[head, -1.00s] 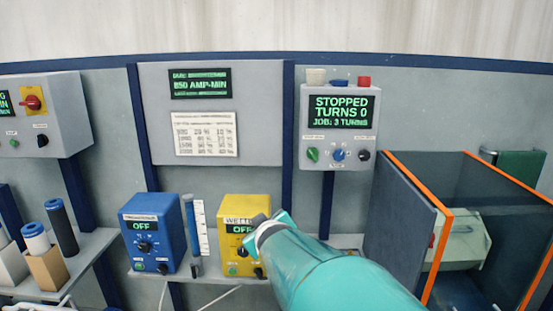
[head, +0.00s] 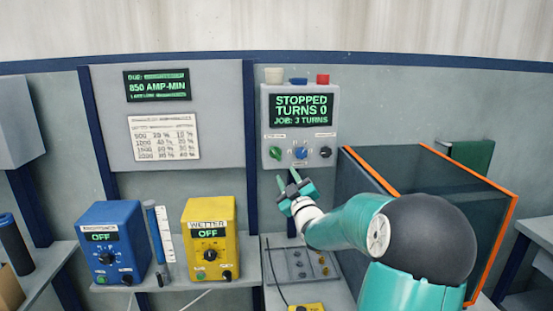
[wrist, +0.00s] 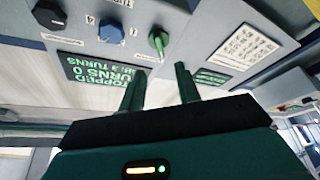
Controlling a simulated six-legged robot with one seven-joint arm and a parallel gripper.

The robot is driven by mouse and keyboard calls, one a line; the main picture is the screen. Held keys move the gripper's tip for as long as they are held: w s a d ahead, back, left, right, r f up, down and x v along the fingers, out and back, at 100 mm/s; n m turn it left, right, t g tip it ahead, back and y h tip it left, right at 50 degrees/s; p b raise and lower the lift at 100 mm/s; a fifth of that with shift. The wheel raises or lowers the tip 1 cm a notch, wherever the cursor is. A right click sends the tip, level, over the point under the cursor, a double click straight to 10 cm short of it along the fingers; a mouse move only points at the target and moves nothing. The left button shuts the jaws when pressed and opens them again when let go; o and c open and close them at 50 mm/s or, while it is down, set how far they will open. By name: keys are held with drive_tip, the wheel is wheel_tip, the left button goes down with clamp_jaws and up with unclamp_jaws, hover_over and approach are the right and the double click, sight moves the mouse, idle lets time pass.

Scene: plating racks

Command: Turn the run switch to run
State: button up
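The grey control box (head: 299,146) on the back panel has a green display (head: 301,110) reading STOPPED, TURNS 0, JOB: 3 TURNS. Below the display are a green knob (head: 276,152), a blue knob (head: 300,152) and a black knob (head: 326,152); their small labels are unreadable, so I cannot tell which is the run switch. My gripper (head: 287,177) is just below the box, under the green and blue knobs. It is open and empty. In the wrist view the box appears upside down, and the green knob (wrist: 158,40) lies beyond the gap between my fingers (wrist: 160,84), apart from them.
White, blue and red pieces stand on top of the box. A blue unit (head: 112,243) and a yellow unit (head: 208,238), both showing OFF, sit on the shelf at left. A dark orange-edged tank (head: 395,165) stands close to my arm at right. A grey plate with small fittings (head: 298,265) lies below.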

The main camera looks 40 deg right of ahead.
sight(276, 155)
drive_tip(key=x, duration=1)
drive_tip(key=shift+c, duration=0.2)
clamp_jaws()
